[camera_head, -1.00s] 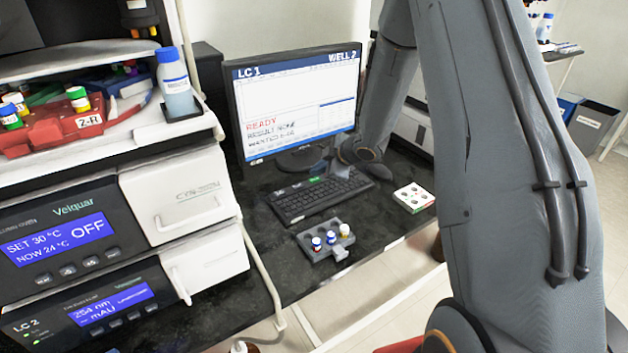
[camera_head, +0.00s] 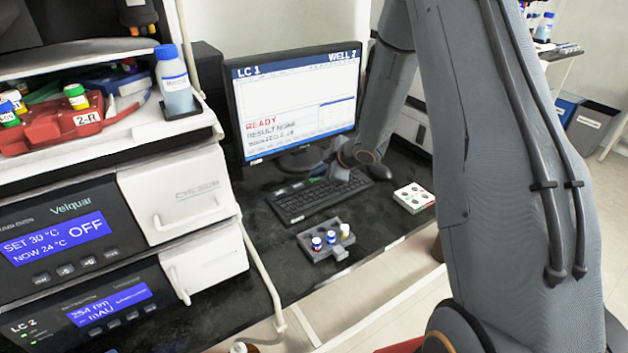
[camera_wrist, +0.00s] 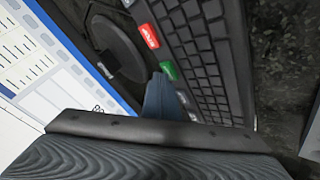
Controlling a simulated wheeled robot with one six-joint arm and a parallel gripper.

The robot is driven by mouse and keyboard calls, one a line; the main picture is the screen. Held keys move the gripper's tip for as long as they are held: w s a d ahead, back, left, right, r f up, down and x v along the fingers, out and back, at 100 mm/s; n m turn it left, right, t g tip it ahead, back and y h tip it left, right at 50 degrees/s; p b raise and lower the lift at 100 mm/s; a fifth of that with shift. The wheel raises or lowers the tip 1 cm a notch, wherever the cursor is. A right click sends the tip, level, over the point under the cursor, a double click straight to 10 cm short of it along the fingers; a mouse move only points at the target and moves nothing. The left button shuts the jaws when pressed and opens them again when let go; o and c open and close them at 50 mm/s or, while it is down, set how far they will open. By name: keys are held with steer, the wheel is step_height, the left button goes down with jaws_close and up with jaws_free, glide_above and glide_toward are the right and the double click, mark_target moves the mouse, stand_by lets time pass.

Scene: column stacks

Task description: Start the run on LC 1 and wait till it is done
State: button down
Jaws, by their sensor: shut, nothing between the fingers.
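The LC 1 monitor (camera_head: 293,98) reads "LC 1" and "WELL 2" at the top, with red "READY" and "RESULT NONE" below; a last line is too blurred to read. The black keyboard (camera_head: 310,198) lies in front of it. In the wrist view, a green key (camera_wrist: 170,70) sits beside a red key (camera_wrist: 149,37) at the keyboard's edge. My gripper (camera_head: 338,174) is shut and empty over the keyboard. In the wrist view, my gripper's tip (camera_wrist: 158,78) appears right beside the green key, partly overlapping it; I cannot tell whether it touches.
A grey vial rack (camera_head: 325,242) with several capped vials stands in front of the keyboard. A white block with round wells (camera_head: 413,198) lies to the right, near the bench edge. A mouse (camera_head: 372,172) is right of the keyboard. The Velquar instruments (camera_head: 60,235) stand at left.

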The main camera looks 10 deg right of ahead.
steer(key=shift+f, duration=0.3)
steer(key=shift+r, duration=0.1)
stand_by(0.4)
steer(key=shift+r+p, duration=0.7)
steer(key=shift+r, duration=0.1)
step_height(320, 180, up, 5)
steer(key=p, duration=0.4)
steer(key=shift+p, duration=0.35)
stand_by(5.4)
